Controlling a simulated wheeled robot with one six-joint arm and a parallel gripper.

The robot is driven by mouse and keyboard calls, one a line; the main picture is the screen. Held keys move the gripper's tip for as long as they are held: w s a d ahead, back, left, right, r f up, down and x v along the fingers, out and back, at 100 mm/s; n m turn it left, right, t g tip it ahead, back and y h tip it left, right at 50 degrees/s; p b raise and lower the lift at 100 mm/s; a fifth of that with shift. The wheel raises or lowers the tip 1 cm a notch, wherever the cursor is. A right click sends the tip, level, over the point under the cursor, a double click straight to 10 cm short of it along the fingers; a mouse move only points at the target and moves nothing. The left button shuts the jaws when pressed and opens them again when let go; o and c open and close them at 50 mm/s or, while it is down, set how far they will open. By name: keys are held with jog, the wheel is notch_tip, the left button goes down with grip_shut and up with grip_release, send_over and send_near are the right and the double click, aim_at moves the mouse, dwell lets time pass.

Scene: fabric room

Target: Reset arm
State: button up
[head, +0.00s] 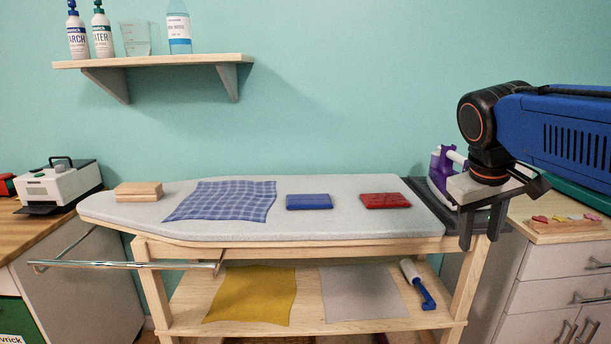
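My arm reaches in from the right edge in the head view, with its blue link level and its black wrist bent downward. My gripper (483,232) hangs at the right end of the ironing board (340,222), in front of the iron rest. Its two dark fingers point down and stand apart, with nothing seen between them. A purple and white iron (436,172) stands on the dark rest (428,203) behind the gripper, which partly hides it. A blue checked cloth (222,200) lies flat on the board. A folded blue cloth (309,202) and a folded red cloth (385,200) lie to its right.
A wooden block (139,191) sits at the board's left end. The lower shelf holds a yellow cloth (252,295), a grey cloth (362,292) and a lint roller (419,284). A metal rail (125,265) juts out at left. Bottles stand on a wall shelf (155,60).

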jog(key=s+a+f+t+y, duration=0.1)
jog(key=s+a+f, duration=0.1)
jog(key=s+f, duration=0.4)
jog(key=s+a+f+m+t+y, duration=0.1)
jog(key=s+a+f, duration=0.2)
jog(key=s+f, duration=0.4)
notch_tip(320, 180, down, 4)
jog(key=shift+f+y, duration=0.1)
jog(key=shift+y, duration=0.3)
